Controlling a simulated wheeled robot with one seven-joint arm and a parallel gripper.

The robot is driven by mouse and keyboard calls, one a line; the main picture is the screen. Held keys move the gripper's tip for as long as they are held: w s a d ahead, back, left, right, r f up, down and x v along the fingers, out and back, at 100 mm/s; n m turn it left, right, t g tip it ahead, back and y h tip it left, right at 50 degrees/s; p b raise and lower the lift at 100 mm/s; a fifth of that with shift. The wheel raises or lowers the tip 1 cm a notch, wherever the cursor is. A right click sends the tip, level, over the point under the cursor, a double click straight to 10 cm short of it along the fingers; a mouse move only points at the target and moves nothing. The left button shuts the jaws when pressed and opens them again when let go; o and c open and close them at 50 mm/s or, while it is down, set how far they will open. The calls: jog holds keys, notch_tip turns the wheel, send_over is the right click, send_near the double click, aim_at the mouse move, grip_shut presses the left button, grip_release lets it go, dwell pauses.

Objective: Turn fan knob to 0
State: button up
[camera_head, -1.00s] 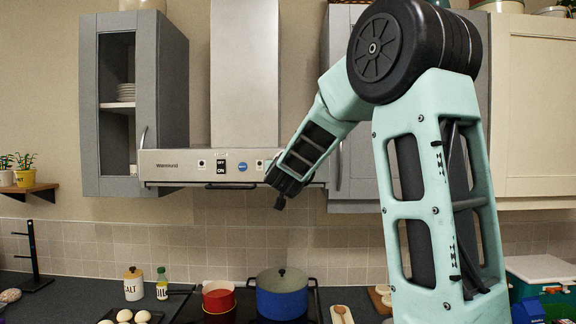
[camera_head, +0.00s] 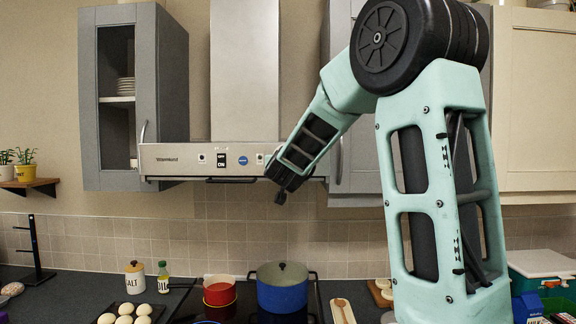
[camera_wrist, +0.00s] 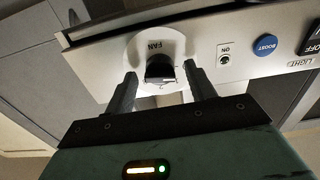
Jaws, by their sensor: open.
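The fan knob (camera_wrist: 160,67) is a dark knob on a round white dial plate (camera_wrist: 137,49) marked FAN, at the right end of the hood's front panel. My gripper (camera_wrist: 160,77) is open, with one finger on each side of the knob in the wrist view. I cannot tell whether the fingers touch it. In the head view my gripper (camera_head: 279,193) is at the hood panel's right end, and my arm hides the knob there.
The range hood panel (camera_head: 178,161) carries a light switch (camera_head: 222,160) and a blue BOOST button (camera_head: 243,160). Cupboards flank the hood, with a grey cupboard door (camera_head: 355,150) close to my arm. A blue pot (camera_head: 282,291) and a red pot (camera_head: 219,293) stand on the hob below.

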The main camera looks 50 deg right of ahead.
jog(key=v, duration=1.7)
